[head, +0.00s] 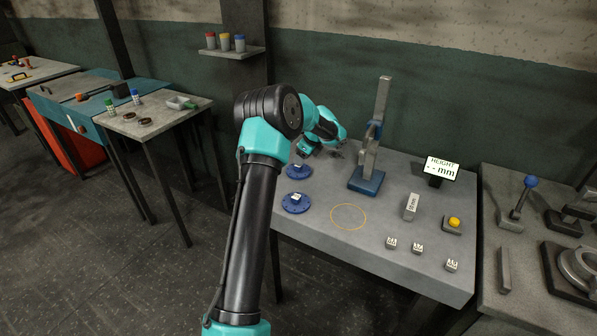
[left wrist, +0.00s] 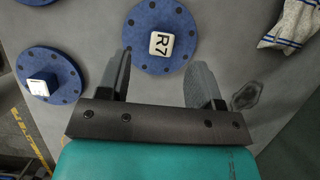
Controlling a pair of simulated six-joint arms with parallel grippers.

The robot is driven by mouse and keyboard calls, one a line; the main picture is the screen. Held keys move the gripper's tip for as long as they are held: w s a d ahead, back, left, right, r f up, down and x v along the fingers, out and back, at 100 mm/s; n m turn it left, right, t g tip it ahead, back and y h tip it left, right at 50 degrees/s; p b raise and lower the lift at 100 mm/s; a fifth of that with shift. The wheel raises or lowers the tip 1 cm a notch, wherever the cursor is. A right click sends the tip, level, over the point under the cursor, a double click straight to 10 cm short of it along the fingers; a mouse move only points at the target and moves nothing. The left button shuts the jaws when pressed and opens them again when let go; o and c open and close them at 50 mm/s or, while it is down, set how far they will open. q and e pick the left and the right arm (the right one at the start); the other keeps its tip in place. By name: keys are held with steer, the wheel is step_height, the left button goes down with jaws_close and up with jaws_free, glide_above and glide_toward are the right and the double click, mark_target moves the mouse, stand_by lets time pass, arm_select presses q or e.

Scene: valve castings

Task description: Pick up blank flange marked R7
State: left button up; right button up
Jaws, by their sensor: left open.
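The blank flange marked R7 (left wrist: 138,30) is a round blue disc with bolt holes and a white marker reading R7 (left wrist: 161,45) on top. In the left wrist view it lies on the grey bench just ahead of my left gripper (left wrist: 160,65). The gripper is open and empty, its two fingers spread on either side of the flange's near edge. In the head view the left gripper (head: 335,151) is small, at the bench's back left. Two blue flanges (head: 292,176) (head: 290,208) show there; their marks are too small to read. My right gripper is not in view.
Another blue flange (left wrist: 68,78) with a white marker lies left of R7. A striped cloth (left wrist: 291,22) lies at right. A height stand (head: 367,184), display (head: 443,169), yellow button (head: 454,222) and small marked blocks (head: 417,248) stand right. The ringed spot (head: 348,216) is empty.

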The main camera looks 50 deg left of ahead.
mark_target(298, 168)
arm_select(q)
steer(key=x, duration=0.4)
steer(key=shift+a+f, duration=0.15)
steer(key=shift+f, duration=0.1)
steer(key=shift+c, duration=0.4)
jaws_close()
steer(key=shift+w+r, duration=0.1)
